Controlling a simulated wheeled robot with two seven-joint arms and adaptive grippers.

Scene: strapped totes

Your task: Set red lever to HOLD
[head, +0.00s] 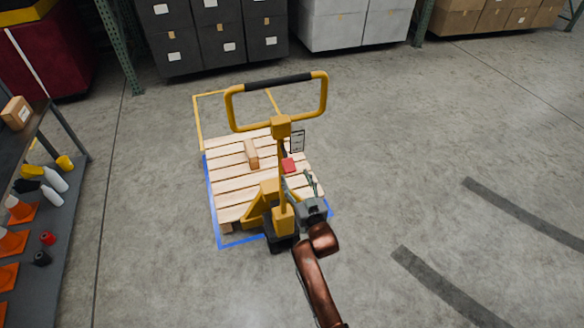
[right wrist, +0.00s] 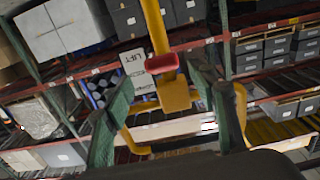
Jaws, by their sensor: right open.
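A yellow pallet jack (head: 281,128) with a looped handle stands at the end of a wooden pallet. Its red lever (head: 289,165) sticks out to the right of the upright shaft. A white label plate (head: 297,141) is mounted near the lever; in the right wrist view the word LIFT is readable on the plate (right wrist: 134,66), and its other markings are hidden or unclear. My right gripper (head: 311,181) is open, just below and right of the lever. In the right wrist view the red lever (right wrist: 163,63) lies ahead between the spread greenish fingertips (right wrist: 160,82), with no contact visible. My left gripper is out of view.
A shelf (head: 50,225) with cones and bottles stands at left. Grey bins (head: 219,43) are at the back. The floor at right is clear.

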